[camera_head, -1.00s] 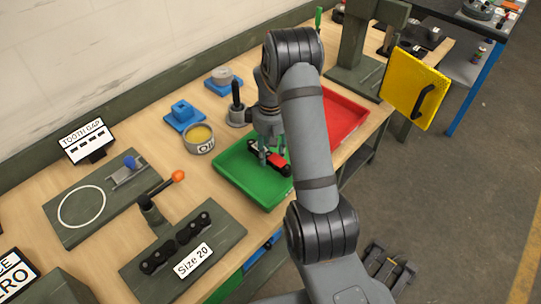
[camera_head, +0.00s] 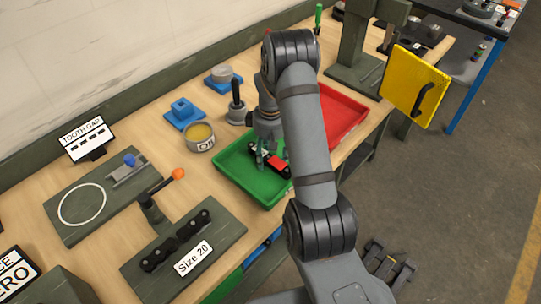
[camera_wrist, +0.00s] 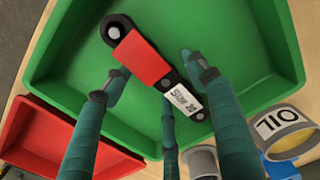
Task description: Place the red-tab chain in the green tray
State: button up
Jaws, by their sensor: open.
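The red-tab chain (camera_wrist: 145,62) lies in the green tray (camera_wrist: 245,45): dark links, a red tab and a white label. In the head view the chain (camera_head: 279,168) lies on the floor of the tray (camera_head: 229,162), partly behind my arm. My gripper (camera_wrist: 150,75) is open above the tray, its fingers spread to either side of the chain and apart from it. In the head view my gripper (camera_head: 268,158) is just above and left of the chain, its fingertips partly hard to make out.
A red tray (camera_head: 343,115) stands beside the green one, partly behind my arm. An oil tin (camera_head: 200,138) and a dark post on a round base (camera_head: 237,108) stand close behind the green tray. Another chain (camera_head: 175,240) lies on the "Size 20" board.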

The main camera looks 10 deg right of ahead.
aim_at(271, 156)
notch_tip(271, 156, up, 12)
jog(key=shift+r, duration=0.2)
dwell(0.4)
